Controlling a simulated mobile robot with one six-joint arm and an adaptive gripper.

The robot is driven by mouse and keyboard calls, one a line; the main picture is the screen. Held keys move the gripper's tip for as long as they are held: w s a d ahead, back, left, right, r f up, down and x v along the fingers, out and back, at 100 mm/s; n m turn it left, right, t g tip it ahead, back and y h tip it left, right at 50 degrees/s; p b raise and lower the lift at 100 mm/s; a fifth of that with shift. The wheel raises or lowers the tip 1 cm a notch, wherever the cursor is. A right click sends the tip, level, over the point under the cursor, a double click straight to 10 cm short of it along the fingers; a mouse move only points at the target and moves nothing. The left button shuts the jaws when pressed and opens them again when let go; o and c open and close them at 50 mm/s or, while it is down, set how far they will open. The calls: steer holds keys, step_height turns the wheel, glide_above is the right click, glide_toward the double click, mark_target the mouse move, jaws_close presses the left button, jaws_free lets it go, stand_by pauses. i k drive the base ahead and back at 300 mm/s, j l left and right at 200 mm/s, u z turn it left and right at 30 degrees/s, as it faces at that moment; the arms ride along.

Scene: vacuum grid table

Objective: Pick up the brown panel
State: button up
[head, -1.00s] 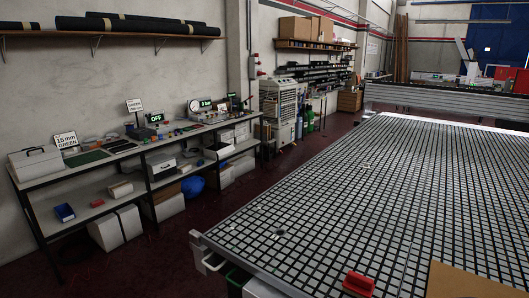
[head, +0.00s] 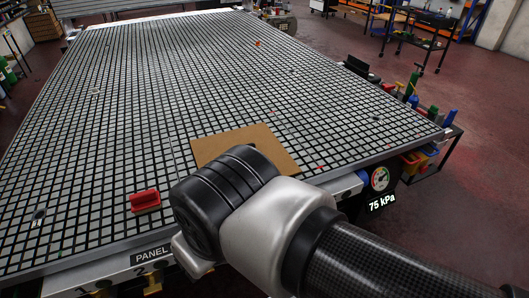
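The brown panel (head: 270,140) lies flat on the gridded vacuum table (head: 160,85), near its front edge. My own arm crosses in front of the panel and covers its lower left part. My gripper is not visible; only arm links show, so I cannot tell whether it is open or shut.
A red block-like handle (head: 145,201) sits on the table left of the panel. A gauge (head: 380,178) with a 75 kPa readout is on the front edge. Bins and bottles (head: 415,160) stand at the right corner. A small orange item (head: 257,43) lies farther back.

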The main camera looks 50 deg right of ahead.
mark_target(260, 137)
steer(key=z, duration=1.2)
